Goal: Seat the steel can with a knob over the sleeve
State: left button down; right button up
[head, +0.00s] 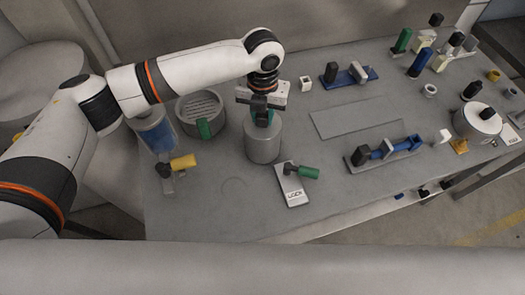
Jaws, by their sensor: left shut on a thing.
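The steel can with a knob (262,146) is a plain grey upright cylinder near the middle of the table. No sleeve shows clearly; anything under or inside the can is hidden. My right gripper is not in view.
A grey round basket (201,113) with a green block and a blue clear container (157,137) stand left of the can. A yellow-handled part (182,162) and a LOCK plate with a green handle (293,188) lie nearer. A blue clamp fixture (382,150) sits right.

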pick_arm(q)
jog(key=shift+f+b, duration=0.4)
jog(key=shift+f, duration=0.5)
dwell(0.6)
jog(key=c, duration=1)
grip_release()
notch_tip(320, 180, up, 11)
jog(key=b, duration=0.3)
jog(key=shift+f, duration=0.15)
jog(key=shift+r, duration=0.65)
